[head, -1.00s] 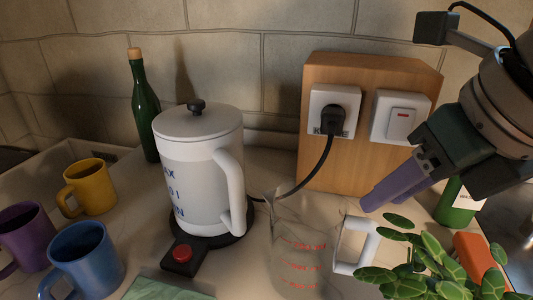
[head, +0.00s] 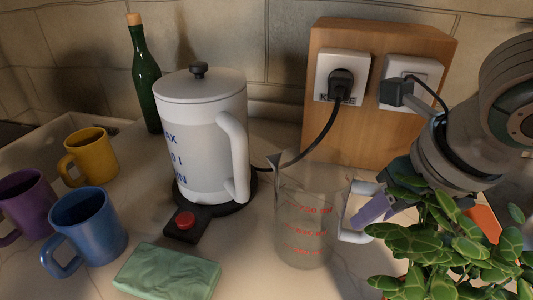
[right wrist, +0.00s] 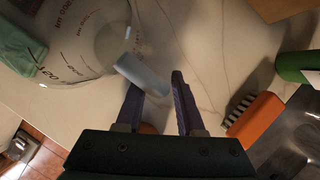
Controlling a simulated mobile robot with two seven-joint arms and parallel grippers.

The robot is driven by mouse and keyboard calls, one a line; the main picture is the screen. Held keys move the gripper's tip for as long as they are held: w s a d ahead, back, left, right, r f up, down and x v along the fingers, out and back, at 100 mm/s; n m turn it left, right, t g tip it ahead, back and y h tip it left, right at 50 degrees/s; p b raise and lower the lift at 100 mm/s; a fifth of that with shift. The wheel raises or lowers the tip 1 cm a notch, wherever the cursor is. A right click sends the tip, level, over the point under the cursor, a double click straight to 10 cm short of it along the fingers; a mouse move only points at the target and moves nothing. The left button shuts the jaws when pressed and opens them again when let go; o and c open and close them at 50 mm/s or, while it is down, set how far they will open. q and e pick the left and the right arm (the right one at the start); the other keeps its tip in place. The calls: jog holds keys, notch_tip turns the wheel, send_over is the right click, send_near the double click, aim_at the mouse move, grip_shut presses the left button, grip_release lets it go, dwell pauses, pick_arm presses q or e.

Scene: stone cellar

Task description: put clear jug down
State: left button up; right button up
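The clear jug (head: 305,230) with red markings stands upright on the counter, right of the white kettle. Its white handle (head: 357,236) points right, towards my right gripper. In the right wrist view the jug (right wrist: 75,45) is at upper left and its handle (right wrist: 143,74) lies at the tip of the left finger, reaching towards the gap. My right gripper (right wrist: 157,88) is open, with its purple fingers apart and nothing clamped between them. In the head view the right gripper (head: 371,209) is beside the handle, partly hidden by the plant. My left gripper is not in view.
The white kettle (head: 203,140) on its base, a green cloth (head: 166,272) and a blue mug (head: 86,228) are left of the jug. A leafy plant (head: 440,245) is at front right. An orange brush (right wrist: 254,120) lies right of the gripper.

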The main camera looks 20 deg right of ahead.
grip_shut()
dwell(1.4)
